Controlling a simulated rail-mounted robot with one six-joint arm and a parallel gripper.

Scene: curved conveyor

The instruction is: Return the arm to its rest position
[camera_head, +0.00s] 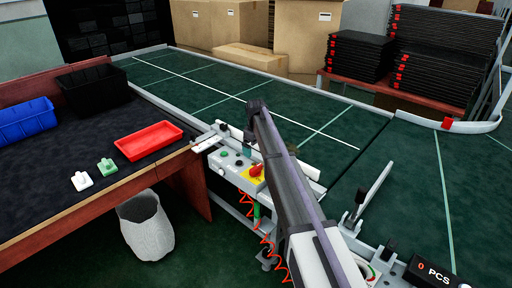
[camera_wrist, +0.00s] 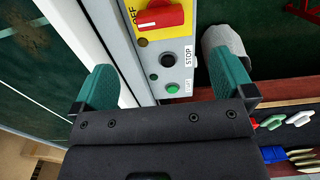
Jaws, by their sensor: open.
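My arm extends from the lower right to the middle of the camera_head view, above the edge of the conveyor (camera_head: 225,85). My gripper (camera_wrist: 163,66) shows in the wrist view with its two teal fingers wide apart and nothing between them. It hangs over the control panel (camera_head: 236,166) on the conveyor's side. In the head view the gripper is mostly hidden by the arm or too small to make out. In the wrist view the panel's red switch (camera_wrist: 160,14), black stop button (camera_wrist: 167,60) and green button (camera_wrist: 172,89) lie beyond and between the fingers.
A workbench (camera_head: 75,215) at left holds a red tray (camera_head: 150,140), a blue bin (camera_head: 24,122), a black bin (camera_head: 95,90) and small white and green parts. A white waste bin (camera_head: 146,228) stands below. Black crates (camera_head: 355,55) and cardboard boxes (camera_head: 308,38) stand behind.

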